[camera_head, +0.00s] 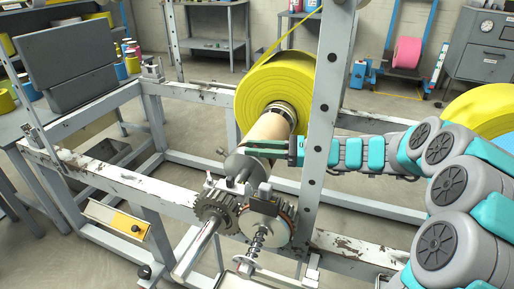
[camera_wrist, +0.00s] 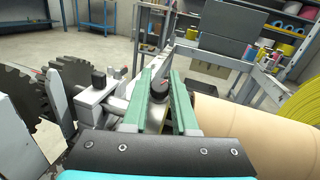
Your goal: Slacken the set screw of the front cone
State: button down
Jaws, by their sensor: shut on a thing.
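My gripper (camera_head: 262,148) reaches in from the right, beside the near end of the shaft that carries the yellow roll. The grey front cone (camera_head: 243,167) sits on this shaft, against the near end of the cardboard core (camera_head: 272,132). In the wrist view, the two green fingers of my gripper (camera_wrist: 161,88) stand either side of a dark round knob, the set screw (camera_wrist: 159,85), and are shut on it. The screw is too small to make out in the head view, where the fingers cover its place. Most of the cone is hidden in the wrist view.
The yellow roll (camera_head: 280,90) is behind the gripper, close to the upright grey post (camera_head: 326,110). Toothed gears (camera_head: 216,208) and a spring rod (camera_head: 257,243) stand in front. The frame rail (camera_head: 110,180) runs left. The core (camera_wrist: 235,125) lies close right in the wrist view.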

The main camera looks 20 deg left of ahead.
jog(key=shift+w, duration=0.1)
jog(key=shift+n+g, duration=0.5)
jog(key=shift+g, duration=0.1)
jog(key=shift+n+g+h, duration=1.4)
jog(key=shift+n+g, duration=0.9)
jog(key=c, duration=0.7)
grip_release()
jog(key=shift+d, duration=0.1)
